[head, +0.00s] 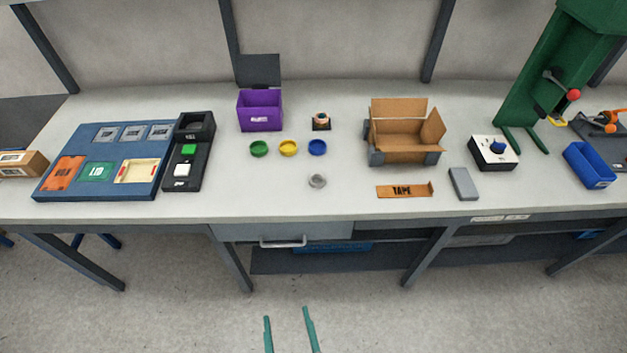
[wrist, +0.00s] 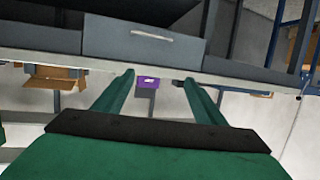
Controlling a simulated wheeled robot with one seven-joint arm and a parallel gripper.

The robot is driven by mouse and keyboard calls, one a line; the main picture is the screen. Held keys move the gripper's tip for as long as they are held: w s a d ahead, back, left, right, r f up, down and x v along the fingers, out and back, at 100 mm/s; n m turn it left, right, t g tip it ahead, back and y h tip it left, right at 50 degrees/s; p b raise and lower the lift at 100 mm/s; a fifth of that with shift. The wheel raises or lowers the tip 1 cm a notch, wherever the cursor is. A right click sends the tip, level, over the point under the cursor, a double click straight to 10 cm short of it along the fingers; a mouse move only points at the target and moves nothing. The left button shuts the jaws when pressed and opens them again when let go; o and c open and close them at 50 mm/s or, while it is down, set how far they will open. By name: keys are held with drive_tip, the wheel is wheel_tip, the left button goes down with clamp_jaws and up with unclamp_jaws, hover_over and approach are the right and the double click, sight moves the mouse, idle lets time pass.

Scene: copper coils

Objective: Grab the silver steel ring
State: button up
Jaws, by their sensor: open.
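The silver steel ring (head: 317,181) lies on the bench top near its front edge, in front of the blue round piece. It appears as a small grey ring in the head view. I cannot make it out in the wrist view. My gripper (head: 286,313) shows in the head view as two teal fingers at the bottom, in front of the bench and well apart from the ring. In the wrist view my gripper (wrist: 159,76) has its fingers spread with nothing held between them.
Green (head: 259,149), yellow (head: 288,148) and blue (head: 317,147) round pieces sit behind the ring. A copper coil (head: 321,121) and purple bin (head: 260,112) stand further back. The drawer (head: 284,232) is below the bench top.

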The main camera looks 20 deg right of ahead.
drive_tip(key=w+d+m+h, duration=0.1)
drive_tip(key=w+d, duration=0.2)
drive_tip(key=w, duration=0.4)
drive_tip(key=w+d+m+h, duration=0.1)
drive_tip(key=w+d, duration=0.1)
drive_tip(key=w, duration=0.6)
drive_tip(key=m+g+h, duration=0.2)
drive_tip(key=m+h, duration=0.1)
approach(318, 175)
drive_tip(key=x, duration=0.6)
drive_tip(key=shift+w+f, duration=0.1)
drive_tip(key=shift+f, duration=0.05)
drive_tip(key=c, duration=1.3)
